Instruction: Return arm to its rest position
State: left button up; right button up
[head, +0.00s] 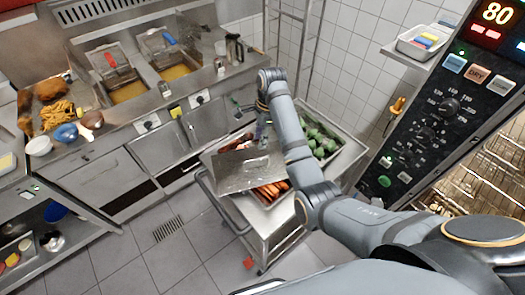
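My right arm (295,140) comes in from the lower right and reaches out over the steel cart (280,222). Its wrist is bent at the top, and the small dark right gripper (262,131) points down over the cart. The gripper is just behind a tilted metal lid (245,172) that lies over the food pans. Its fingers are too small and partly hidden, so I cannot tell whether they are open or touch the lid. My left gripper is not in view.
The cart holds carrots (272,189) and green vegetables (318,136). Fryers with yellow oil (128,92) stand at the back left. A control panel (430,125) and an oven rack (485,170) are close on the right. Floor tiles (140,262) at the lower left are clear.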

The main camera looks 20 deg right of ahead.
jog(key=s+d+f+n+t+h, duration=0.1)
jog(key=s+d+f+n+t, duration=0.1)
jog(key=s+d+f+n, duration=0.65)
jog(key=s+d+r+n+t+h, duration=0.1)
jog(key=s+r+n+t+h, duration=0.1)
jog(key=s+n, duration=1.15)
jog(key=s+d+f+m+g+b, duration=0.1)
jog(key=s+f+m+b, duration=0.15)
jog(key=f, duration=1.25)
jog(key=s+d+f+m+g+b, duration=0.15)
jog(key=f+b, duration=0.25)
jog(key=f, duration=1.1)
pick_arm(q)
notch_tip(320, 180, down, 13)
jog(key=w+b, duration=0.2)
jog(key=b, duration=0.4)
jog(key=shift+b, duration=0.3)
pick_arm(e)
jog(key=s+f, duration=0.9)
jog(key=f, duration=0.3)
jog(key=s+d+f, duration=0.1)
jog(key=s+f, duration=0.9)
jog(key=f, duration=0.3)
jog(key=shift+s+y, duration=0.25)
jog(key=shift+y, duration=0.05)
